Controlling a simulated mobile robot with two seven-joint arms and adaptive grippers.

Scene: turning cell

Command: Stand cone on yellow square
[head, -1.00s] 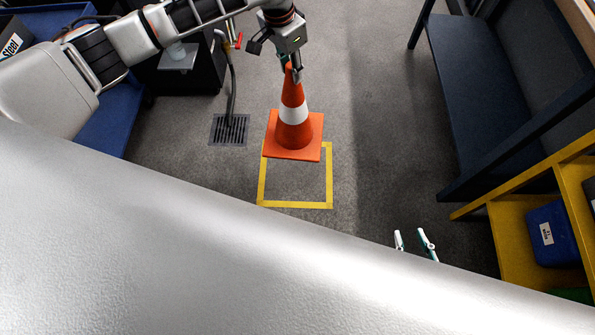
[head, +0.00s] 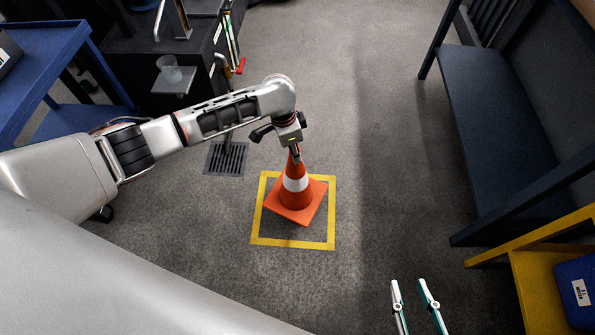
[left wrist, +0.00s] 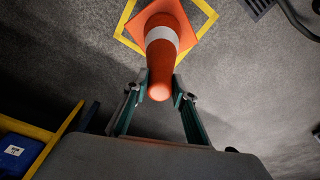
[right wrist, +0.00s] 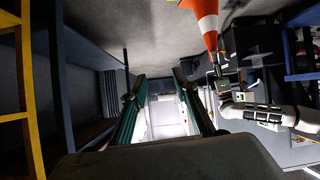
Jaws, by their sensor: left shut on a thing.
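The orange cone (head: 297,200) with a white band is upright or nearly so, over the yellow square (head: 291,243) taped on the floor. In the head view its base lies inside the outline, turned against the square's sides and toward the far side. I cannot tell whether the base touches the floor. My left gripper (head: 296,155) is shut on the cone's tip; the left wrist view shows the cone (left wrist: 162,55) between its fingers (left wrist: 159,92). My right gripper (head: 408,283) is open and empty, away from the cone at the lower right.
A floor drain grate (head: 226,159) lies left of the square. A dark blue bench (head: 490,120) and a yellow shelf (head: 535,270) with a blue bin (head: 578,292) stand at right. A blue cart (head: 55,60) stands at left. Floor around the square is clear.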

